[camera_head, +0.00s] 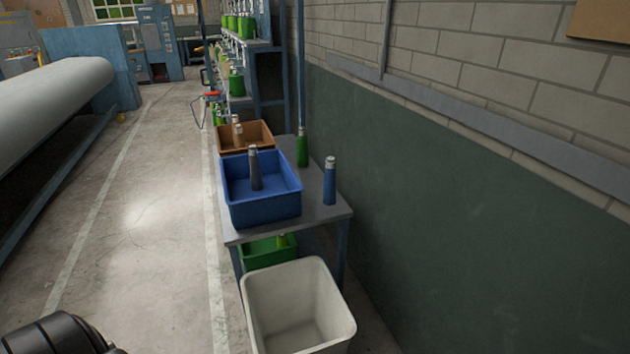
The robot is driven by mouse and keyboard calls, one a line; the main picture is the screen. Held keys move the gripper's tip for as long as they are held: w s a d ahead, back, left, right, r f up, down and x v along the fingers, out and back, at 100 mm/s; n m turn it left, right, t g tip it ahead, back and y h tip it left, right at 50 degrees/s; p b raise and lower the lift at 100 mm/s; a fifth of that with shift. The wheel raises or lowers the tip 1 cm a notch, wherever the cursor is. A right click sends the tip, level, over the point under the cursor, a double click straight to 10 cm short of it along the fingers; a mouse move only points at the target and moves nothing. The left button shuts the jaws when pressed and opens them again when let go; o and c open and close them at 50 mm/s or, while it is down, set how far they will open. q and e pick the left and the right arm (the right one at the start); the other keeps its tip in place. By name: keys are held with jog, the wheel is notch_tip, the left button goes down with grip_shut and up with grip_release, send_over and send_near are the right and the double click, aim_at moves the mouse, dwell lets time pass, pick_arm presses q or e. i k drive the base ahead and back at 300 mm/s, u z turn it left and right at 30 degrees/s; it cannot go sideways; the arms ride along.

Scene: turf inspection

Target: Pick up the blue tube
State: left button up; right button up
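The blue tube (329,182) stands upright on the right side of the grey table (322,212), near its front right corner. It has a light grey cap and stands apart from the blue bin. A green tube (302,148) stands upright farther back on the same table, near the wall. A dark grey tube (255,169) stands in the blue bin (264,210). A black rounded part of my own body shows at the bottom left. Neither of my grippers can be seen.
A brown bin (259,132) holding a tan tube sits behind the blue bin. A green bin (267,252) is under the table. An empty white bin (298,306) stands in front. The wall (450,200) is close on the right. Open floor (150,240) lies left.

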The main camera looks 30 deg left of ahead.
aim_at(329, 186)
jog(key=i, duration=1)
